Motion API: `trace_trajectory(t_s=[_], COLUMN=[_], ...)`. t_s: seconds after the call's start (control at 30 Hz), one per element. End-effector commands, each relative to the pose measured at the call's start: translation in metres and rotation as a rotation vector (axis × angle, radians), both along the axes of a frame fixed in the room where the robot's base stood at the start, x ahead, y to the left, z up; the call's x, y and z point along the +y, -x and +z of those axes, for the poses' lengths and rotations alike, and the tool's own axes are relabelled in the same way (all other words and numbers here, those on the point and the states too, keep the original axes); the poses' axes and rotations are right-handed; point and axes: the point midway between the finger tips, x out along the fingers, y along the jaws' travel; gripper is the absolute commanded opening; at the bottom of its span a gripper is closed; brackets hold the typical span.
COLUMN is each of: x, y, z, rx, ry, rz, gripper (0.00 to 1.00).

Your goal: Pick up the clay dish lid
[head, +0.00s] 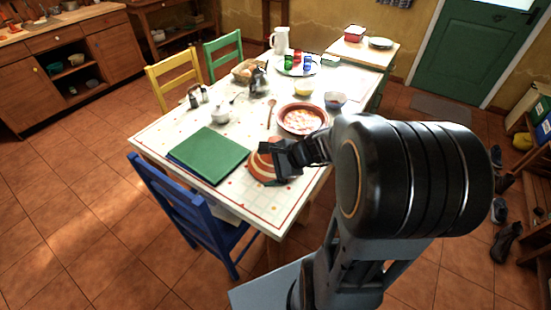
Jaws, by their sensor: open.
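The clay dish lid (260,168) is a terracotta cone with pale stripes, resting on the white table (255,207) near its front right edge. My gripper (283,158) is open at the lid's right upper side and covers part of it. I cannot tell whether the fingers touch the lid or how far they reach around it. The round clay dish (302,119) stands uncovered beyond the gripper, with food in it.
A green folder or mat (209,154) lies close left of the lid. A blue chair (190,215) is at the near side. The table's front corner is clear.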

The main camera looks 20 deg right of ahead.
Motion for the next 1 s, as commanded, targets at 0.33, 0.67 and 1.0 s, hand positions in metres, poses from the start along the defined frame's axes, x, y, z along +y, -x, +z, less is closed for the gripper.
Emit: trace_trajectory(t_s=[0.33,0.67,1.0], x=[-0.111,-0.128,-0.115], y=[-0.051,-0.086,-0.126], z=[-0.036,-0.058,-0.075], rx=[0.086,0.087,0.084], ry=[-0.562,-0.672,-0.669], rz=[-0.774,-0.922,-0.92], gripper=[0.89,0.89,0.89])
